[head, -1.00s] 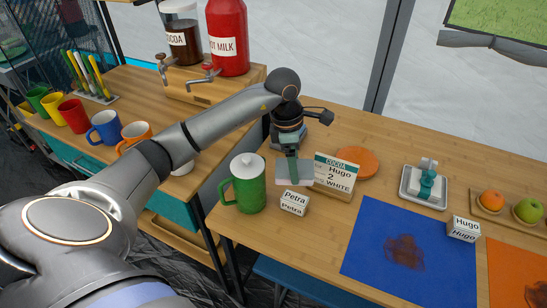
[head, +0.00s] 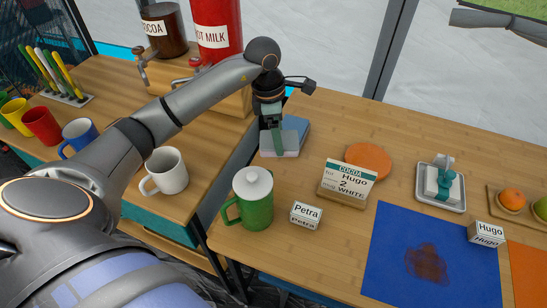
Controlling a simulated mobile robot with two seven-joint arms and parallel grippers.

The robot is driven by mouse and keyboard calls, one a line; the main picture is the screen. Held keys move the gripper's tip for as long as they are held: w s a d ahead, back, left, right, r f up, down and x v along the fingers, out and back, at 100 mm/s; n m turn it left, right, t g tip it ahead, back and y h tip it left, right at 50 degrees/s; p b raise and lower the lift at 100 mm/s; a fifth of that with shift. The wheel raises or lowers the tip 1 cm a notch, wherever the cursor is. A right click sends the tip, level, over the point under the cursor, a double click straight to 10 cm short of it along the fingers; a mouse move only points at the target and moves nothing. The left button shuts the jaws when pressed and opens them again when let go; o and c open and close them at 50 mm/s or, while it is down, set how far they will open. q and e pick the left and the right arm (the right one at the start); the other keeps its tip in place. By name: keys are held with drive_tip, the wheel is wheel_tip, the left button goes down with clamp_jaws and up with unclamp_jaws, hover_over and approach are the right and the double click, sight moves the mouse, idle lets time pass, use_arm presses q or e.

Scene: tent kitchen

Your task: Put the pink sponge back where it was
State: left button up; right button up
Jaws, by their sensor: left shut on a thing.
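My left gripper (head: 277,143) is shut on a pale, greyish-pink slab, the pink sponge (head: 291,146). The sponge is at the left back part of the right-hand table, behind the green lidded mug. The fingers cover its middle, so only its sides show. A blue-grey flat thing (head: 300,126) lies just behind and beside it, partly hidden by the gripper. I cannot tell whether the sponge rests on the table, touches the blue-grey thing or is slightly above. My right gripper is not in view.
The green lidded mug (head: 255,200), Petra card (head: 305,215) and cocoa order card (head: 348,182) stand in front of the gripper. An orange disc (head: 368,160) lies to the right. A stained blue mat (head: 390,235) lies at the front. A white mug (head: 167,172) stands on the left table.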

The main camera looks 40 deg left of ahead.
use_arm(q)
drive_tip(key=shift+w+a+f, duration=0.1)
drive_tip(key=shift+f, duration=0.1)
wheel_tip(320, 180, down, 10)
drive_tip(key=shift+r, duration=0.2)
drive_tip(key=shift+f+b, duration=0.2)
drive_tip(key=shift+b, duration=0.2)
drive_tip(key=o, duration=1.2)
drive_tip(key=shift+r, duration=0.1)
drive_tip(key=shift+c, duration=0.2)
drive_tip(key=r, duration=0.4)
drive_tip(key=a+r, duration=0.1)
drive_tip(key=r, duration=0.3)
drive_tip(key=s+r+p, duration=0.1)
drive_tip(key=r, duration=0.3)
drive_tip(key=shift+a+r, duration=0.1)
drive_tip(key=shift+a, duration=0.15)
